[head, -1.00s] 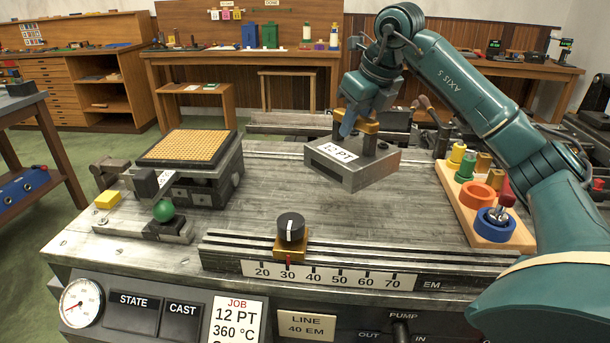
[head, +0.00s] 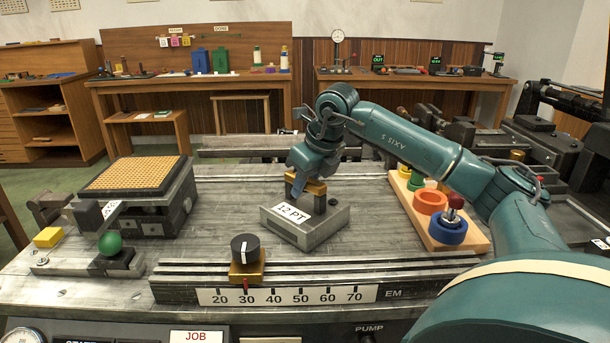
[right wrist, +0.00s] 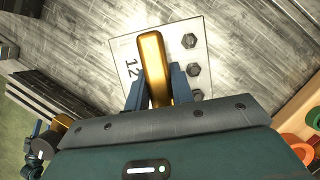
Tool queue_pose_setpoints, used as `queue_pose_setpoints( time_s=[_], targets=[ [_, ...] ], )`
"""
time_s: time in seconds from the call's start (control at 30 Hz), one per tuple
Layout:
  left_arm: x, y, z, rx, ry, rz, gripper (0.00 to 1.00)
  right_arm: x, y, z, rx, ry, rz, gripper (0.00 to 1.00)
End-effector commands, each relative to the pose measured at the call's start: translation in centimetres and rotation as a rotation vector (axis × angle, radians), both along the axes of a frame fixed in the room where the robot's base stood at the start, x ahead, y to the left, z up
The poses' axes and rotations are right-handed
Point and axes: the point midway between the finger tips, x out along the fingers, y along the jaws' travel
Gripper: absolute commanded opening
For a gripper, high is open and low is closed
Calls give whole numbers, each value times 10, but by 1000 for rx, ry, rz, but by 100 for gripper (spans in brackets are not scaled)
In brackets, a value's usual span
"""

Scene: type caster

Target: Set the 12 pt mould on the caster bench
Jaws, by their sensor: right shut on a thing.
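The 12 pt mould (head: 327,229) is a grey metal block with a white "12 PT" label and a brass handle. It is at the middle of the caster bench (head: 215,230), behind the numbered scale; I cannot tell whether its underside touches the bench top. My right gripper (head: 303,186) is shut on the handle from above. In the right wrist view the blue fingers (right wrist: 156,92) sit on both sides of the brass handle (right wrist: 153,60), with the mould's top plate (right wrist: 200,50) and its dark bolts below. My left gripper is not in view.
The scale rail (head: 285,296) with a black knob (head: 245,249) runs along the front. A brass-grid matrix case (head: 137,174) and a green ball knob (head: 110,243) stand at left. A wooden rack (head: 470,237) with coloured rings stands at right. Bare bench lies around the mould.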

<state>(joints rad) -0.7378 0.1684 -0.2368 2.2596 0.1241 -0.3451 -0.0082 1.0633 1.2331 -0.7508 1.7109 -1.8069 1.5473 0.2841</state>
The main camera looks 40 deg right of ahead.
Motion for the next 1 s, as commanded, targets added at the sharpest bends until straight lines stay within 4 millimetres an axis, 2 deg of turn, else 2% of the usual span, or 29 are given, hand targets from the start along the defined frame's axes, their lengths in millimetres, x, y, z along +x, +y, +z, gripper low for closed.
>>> queue_pose_setpoints(
  time_s=[0.03,0.23,0.27,0.5,0.83,1.0],
  targets=[
    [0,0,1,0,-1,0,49,1,0,5,1,-11,-1,0],
    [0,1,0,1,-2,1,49,1,0,3,1,-11,-1,0],
    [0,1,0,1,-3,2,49,0,0,-1,0,0,0,25],
    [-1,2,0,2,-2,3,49,0,0,-1,0,0,0,45],
    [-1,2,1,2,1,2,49,-1,0,5,0,-2,0,45],
    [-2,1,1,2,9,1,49,-11,-1,30,0,-5,0,45]
  ],
)
